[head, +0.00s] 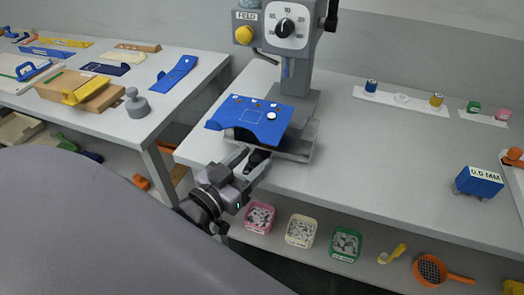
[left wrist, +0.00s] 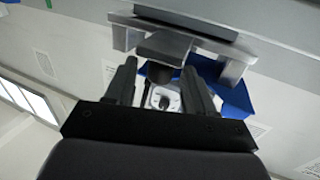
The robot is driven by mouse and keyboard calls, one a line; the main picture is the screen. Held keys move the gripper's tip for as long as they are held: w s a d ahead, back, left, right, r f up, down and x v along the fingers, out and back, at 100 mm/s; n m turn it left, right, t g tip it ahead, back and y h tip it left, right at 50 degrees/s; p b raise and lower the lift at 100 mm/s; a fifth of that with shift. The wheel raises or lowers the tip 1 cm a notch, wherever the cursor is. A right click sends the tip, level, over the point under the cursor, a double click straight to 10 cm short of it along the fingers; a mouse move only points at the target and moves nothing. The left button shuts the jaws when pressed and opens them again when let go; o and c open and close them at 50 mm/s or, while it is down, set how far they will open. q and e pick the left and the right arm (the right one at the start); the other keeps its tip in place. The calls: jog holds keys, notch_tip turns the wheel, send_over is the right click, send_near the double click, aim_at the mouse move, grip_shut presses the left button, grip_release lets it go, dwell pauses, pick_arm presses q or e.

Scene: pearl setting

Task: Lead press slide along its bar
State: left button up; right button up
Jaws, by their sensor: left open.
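The grey press (head: 298,70) stands on the right-hand table, with a dial and a yellow button on its head. A blue plate (head: 255,117) with small pieces on it lies over the press base. Below its front edge is a metal part (head: 298,147), seemingly the slide and its bar, with a black knob (head: 258,158) in front. My left gripper (head: 254,160) is open, its fingers on either side of the knob. The left wrist view shows the knob (left wrist: 161,72) between the spread fingers, under a metal bar (left wrist: 205,37); contact cannot be told. My right gripper is out of view.
A blue block marked 0.0 MM (head: 480,181) stands at the right. Spools on a white strip (head: 400,100) stand at the back. Bins of small parts (head: 301,230) sit on the shelf below.

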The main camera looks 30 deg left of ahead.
aim_at(259, 155)
pick_arm(q)
jog(key=shift+w+d, duration=0.2)
jog(key=shift+w, duration=1.65)
